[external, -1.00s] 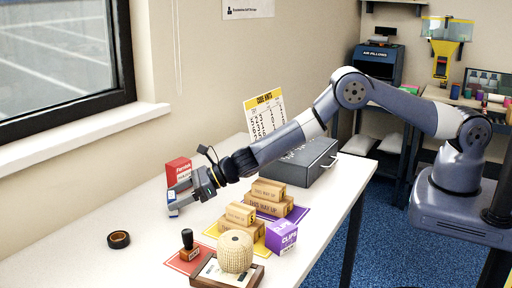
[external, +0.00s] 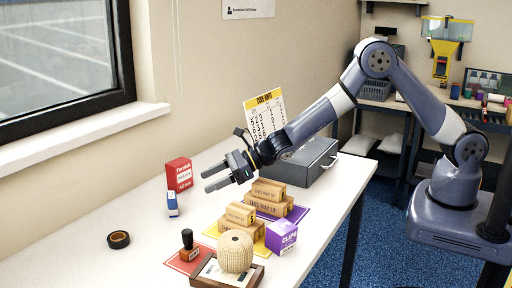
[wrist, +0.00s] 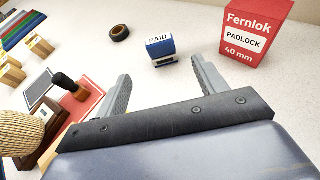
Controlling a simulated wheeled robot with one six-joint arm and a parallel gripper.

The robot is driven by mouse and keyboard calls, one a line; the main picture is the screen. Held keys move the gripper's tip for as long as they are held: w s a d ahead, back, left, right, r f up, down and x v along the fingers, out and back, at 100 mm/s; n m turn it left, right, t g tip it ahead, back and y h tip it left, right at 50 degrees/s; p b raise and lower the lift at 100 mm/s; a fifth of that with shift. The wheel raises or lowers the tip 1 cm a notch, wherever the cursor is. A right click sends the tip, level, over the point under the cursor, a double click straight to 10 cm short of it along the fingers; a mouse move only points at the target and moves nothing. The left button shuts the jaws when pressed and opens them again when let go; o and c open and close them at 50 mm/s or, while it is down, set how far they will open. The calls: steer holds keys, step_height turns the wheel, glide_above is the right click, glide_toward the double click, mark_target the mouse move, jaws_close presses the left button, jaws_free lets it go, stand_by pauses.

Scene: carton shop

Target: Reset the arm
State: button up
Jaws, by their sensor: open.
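My arm is bent upward at the elbow.
A red padlock box (external: 179,174) stands near the PAID stamp. A grey case (external: 305,163) stands behind my gripper.

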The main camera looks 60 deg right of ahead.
mark_target(174, 195)
stand_by(0.5)
steer(key=p+x, duration=0.4)
steer(key=x, duration=0.6)
steer(key=shift+w+a+f+p, duration=0.1)
steer(key=shift+w+a+p, duration=0.15)
steer(key=shift+p, duration=0.1)
steer(key=shift+w+a+f, duration=0.2)
steer(key=shift+w+a, duration=0.05)
steer(key=shift+a, duration=0.05)
steer(key=shift+w+a+f, duration=0.1)
steer(key=shift+w+f, duration=0.05)
steer(key=shift+f, duration=0.1)
steer(key=shift+r, duration=0.1)
